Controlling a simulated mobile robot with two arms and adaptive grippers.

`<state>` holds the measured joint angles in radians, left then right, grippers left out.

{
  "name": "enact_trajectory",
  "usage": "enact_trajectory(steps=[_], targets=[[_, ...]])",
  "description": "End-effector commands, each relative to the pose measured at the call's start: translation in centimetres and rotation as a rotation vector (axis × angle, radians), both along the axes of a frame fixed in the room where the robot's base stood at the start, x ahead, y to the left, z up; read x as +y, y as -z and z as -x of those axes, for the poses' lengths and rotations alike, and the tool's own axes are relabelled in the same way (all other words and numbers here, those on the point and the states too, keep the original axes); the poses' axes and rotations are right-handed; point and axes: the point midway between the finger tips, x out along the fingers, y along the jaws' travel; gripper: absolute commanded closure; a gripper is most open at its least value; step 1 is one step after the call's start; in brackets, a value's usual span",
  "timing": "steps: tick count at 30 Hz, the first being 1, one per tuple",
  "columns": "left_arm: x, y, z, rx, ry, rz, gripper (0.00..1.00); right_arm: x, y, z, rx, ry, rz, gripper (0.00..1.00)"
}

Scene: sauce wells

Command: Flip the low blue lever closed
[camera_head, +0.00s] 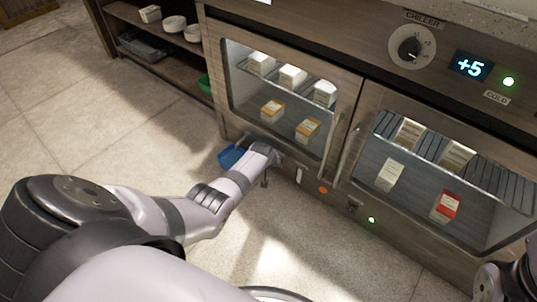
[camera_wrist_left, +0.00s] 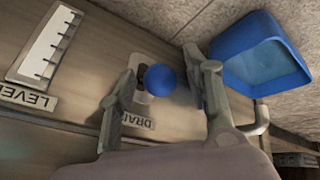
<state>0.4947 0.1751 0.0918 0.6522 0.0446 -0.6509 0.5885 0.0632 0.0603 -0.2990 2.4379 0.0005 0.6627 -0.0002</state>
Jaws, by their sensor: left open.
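The low blue lever shows in the left wrist view as a round blue knob (camera_wrist_left: 160,79) in front of a dark slot in the wooden panel, beside a label that reads DRAIN (camera_wrist_left: 138,120). My left gripper (camera_wrist_left: 161,66) is open, with one finger on each side of the knob; contact cannot be told. In the head view my left gripper (camera_head: 268,158) is low at the cabinet's front, and the lever is hidden there. A dark part of my right gripper (camera_head: 505,280) shows at the lower right edge; its fingers are not clear.
A blue bin (camera_wrist_left: 262,58) is close beside the left gripper's right finger; it also shows in the head view (camera_head: 230,157). A white gauge (camera_wrist_left: 47,45) labelled LEVEL is at left. The chiller cabinet (camera_head: 345,135) has two glass doors with handles. Open floor lies in front.

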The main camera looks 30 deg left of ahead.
Motion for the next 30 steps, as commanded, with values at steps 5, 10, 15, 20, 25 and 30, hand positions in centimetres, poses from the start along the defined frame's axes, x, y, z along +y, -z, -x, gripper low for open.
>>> enact_trajectory(steps=[5, 10, 15, 20, 25, 30], targets=[[-0.2, -1.0, 0.6, -0.001, 0.0, 0.0, 0.54, 0.0, 0.0, 0.1, -0.002, 0.0, -0.001, 0.6], [-0.5, -2.5, 1.4, -0.001, 0.0, 0.0, 0.54, 0.0, 0.0, 0.1, -0.003, -0.001, 0.0, 0.6], [-0.7, -4.4, 2.4, -0.002, -0.001, 0.0, 0.54, 0.0, 0.0, 0.1, -0.003, -0.001, 0.0, 0.6], [-1.0, -6.5, 3.5, -0.004, -0.001, -0.001, 0.54, 0.0, 0.0, 0.1, -0.003, -0.001, 0.0, 0.6], [-1.3, -8.6, 4.5, -0.006, -0.001, -0.002, 0.54, 0.0, 0.0, 0.1, -0.003, -0.001, 0.0, 0.6], [-1.5, -9.9, 5.2, -0.005, -0.002, -0.002, 0.54, 0.0, 0.0, 0.1, -0.003, -0.001, 0.0, 0.6]])
